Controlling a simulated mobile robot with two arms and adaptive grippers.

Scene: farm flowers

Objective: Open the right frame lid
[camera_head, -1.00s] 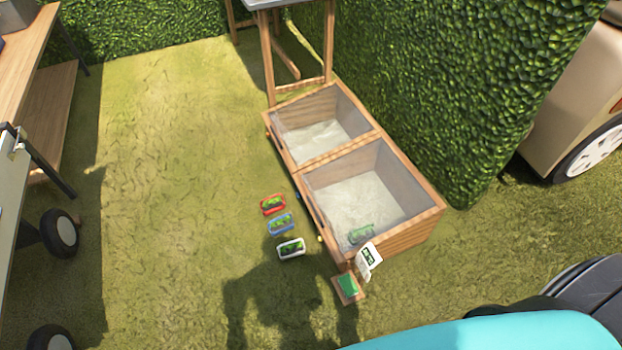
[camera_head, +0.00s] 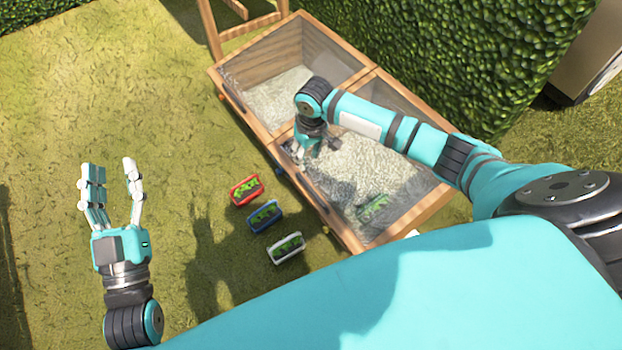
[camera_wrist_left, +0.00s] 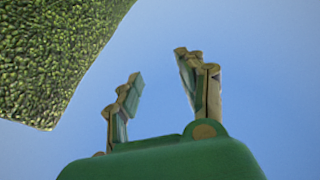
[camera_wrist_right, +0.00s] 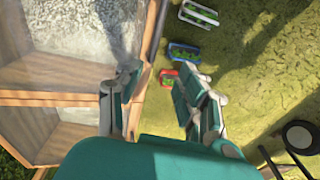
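The wooden cold frame has two bays side by side, with clear panes over pale soil. The right frame (camera_head: 395,205) is the nearer bay; its pane appears down. My right gripper (camera_head: 306,152) is over the front-left part of this bay, close to the front wooden rail. In the right wrist view my right gripper (camera_wrist_right: 158,85) has its fingers apart with nothing between them, beside the rail (camera_wrist_right: 146,60). Whether it touches the lid cannot be told. My left gripper (camera_head: 112,180) is raised over the grass, open and empty; the left wrist view shows its spread fingers (camera_wrist_left: 160,70).
On the grass before the frame stand a red planter (camera_head: 246,190), a blue planter (camera_head: 264,216) and a white planter (camera_head: 286,247). The left frame (camera_head: 290,60) adjoins at the far side. A hedge (camera_head: 450,50) stands behind. Open grass lies to the left.

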